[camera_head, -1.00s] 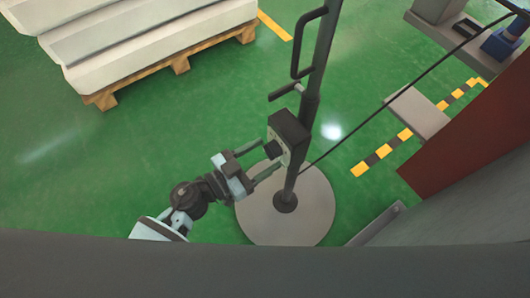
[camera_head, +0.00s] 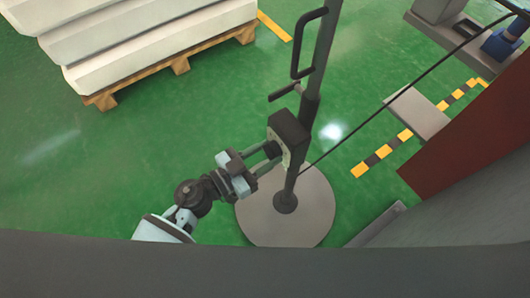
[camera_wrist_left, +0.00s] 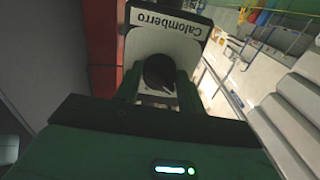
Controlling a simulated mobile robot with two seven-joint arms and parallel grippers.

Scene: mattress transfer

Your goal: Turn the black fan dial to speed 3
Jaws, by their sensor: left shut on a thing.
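The black fan dial (camera_wrist_left: 160,72) sits on the pale face of a control box (camera_wrist_left: 163,45) labelled "Calomberro", which appears upside down in the left wrist view. In the head view the dark control box (camera_head: 288,130) is fixed to the fan's grey pole (camera_head: 313,85). My left gripper (camera_head: 274,157) reaches in from the left to the box face, its fingers shut on the dial. In the left wrist view its fingers (camera_wrist_left: 158,88) stand on either side of the dial. The speed marks are too small to read. My right gripper is out of view.
The pole stands on a round grey base (camera_head: 300,215). A black cable (camera_head: 385,103) runs from the box area to the upper right. White mattresses (camera_head: 150,40) lie on a wooden pallet (camera_head: 140,82) at upper left. Green floor lies open between.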

